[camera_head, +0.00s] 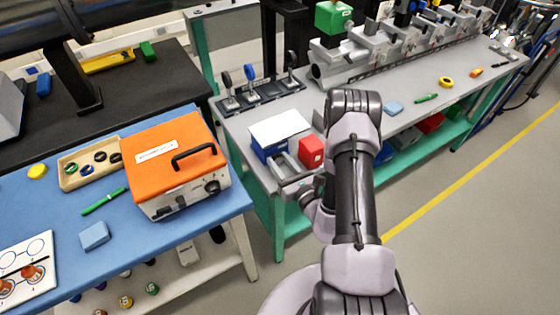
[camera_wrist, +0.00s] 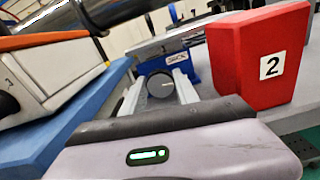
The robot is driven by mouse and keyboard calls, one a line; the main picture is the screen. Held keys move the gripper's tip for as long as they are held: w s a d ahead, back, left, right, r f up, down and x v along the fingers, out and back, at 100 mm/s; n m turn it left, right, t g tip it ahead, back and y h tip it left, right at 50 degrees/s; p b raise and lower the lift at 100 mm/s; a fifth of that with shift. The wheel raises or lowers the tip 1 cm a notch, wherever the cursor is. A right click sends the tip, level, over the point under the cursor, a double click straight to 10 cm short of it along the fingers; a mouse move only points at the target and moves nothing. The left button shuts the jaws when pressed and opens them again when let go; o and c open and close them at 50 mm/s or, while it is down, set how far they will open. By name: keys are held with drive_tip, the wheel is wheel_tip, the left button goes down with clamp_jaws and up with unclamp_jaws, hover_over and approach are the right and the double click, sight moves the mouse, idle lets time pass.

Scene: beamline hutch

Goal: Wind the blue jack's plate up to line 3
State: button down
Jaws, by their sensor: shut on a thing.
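The blue jack (camera_head: 268,151) stands at the near left end of the grey bench, with a white plate (camera_head: 280,127) on top. In the wrist view, the jack's blue body (camera_wrist: 197,66) is straight ahead, under the plate's edge (camera_wrist: 165,43). My gripper (camera_head: 280,163) reaches the jack's near side from the front. In the wrist view, its two pale fingers (camera_wrist: 160,82) are shut on a round dark grey knob (camera_wrist: 160,87) at the jack's front. No line scale can be read in either view, so the plate's height against line 3 cannot be told.
A red block (camera_head: 311,152) marked 2 (camera_wrist: 272,67) stands close to the right of my gripper. An orange-topped box (camera_head: 175,150) is on the blue table to the left. A rack with several upright posts (camera_head: 262,93) stands behind the jack.

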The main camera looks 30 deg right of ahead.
drive_tip(key=shift+d+m+p, duration=0.1)
drive_tip(key=shift+m+p, duration=0.5)
drive_tip(key=shift+m, duration=1.5)
drive_tip(key=c, duration=0.9)
unclamp_jaws()
